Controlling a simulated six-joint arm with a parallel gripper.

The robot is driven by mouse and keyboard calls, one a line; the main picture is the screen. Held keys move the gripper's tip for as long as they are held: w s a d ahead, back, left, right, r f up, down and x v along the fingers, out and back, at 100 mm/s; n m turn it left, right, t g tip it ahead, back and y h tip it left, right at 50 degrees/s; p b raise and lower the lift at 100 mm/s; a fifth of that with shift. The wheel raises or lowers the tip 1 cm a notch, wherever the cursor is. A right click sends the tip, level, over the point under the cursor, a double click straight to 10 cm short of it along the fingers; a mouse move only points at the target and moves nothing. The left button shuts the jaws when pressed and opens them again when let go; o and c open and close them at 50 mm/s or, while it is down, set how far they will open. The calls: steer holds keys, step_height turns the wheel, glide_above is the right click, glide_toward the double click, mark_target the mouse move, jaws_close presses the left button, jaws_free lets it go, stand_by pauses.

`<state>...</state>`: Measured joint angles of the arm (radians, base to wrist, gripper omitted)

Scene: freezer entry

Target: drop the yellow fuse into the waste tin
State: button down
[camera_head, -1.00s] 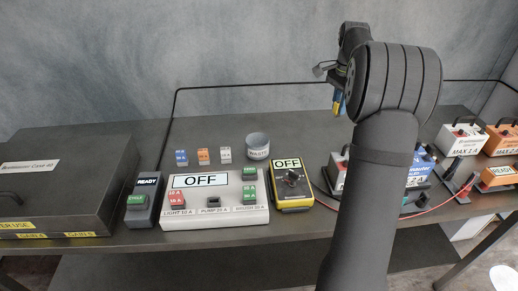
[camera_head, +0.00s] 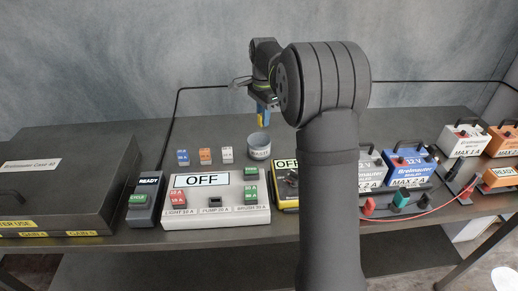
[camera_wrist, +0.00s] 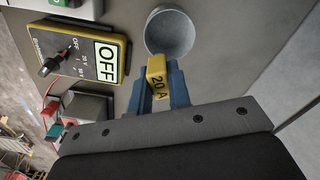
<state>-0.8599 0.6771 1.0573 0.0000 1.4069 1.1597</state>
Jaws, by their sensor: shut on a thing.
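The yellow fuse (camera_wrist: 156,72), marked 20 A, is held between the blue fingers of my gripper (camera_wrist: 165,85) in the wrist view. In the head view my gripper (camera_head: 261,112) hangs above the bench with its fingers pointing down, and a small yellow patch of the fuse shows at the tips. The grey waste tin (camera_head: 259,147) stands open on the bench just below the fingers in that view. The tin also shows in the wrist view (camera_wrist: 170,35), beyond the fuse, with a visible empty inside. The fuse is apart from the tin.
The fuse box (camera_head: 225,220) reading OFF holds red and green fuses. Blue, orange and white fuses (camera_head: 205,155) stand behind it. The yellow meter (camera_wrist: 80,50) is near the tin. Power supplies (camera_head: 410,165) are at right, a dark case (camera_head: 60,180) at left.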

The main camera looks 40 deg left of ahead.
steer(key=shift+f, duration=1.5)
steer(key=c, duration=1.3)
jaws_free()
steer(key=shift+o, duration=0.2)
steer(key=shift+r, duration=0.1)
step_height(320, 180, up, 17)
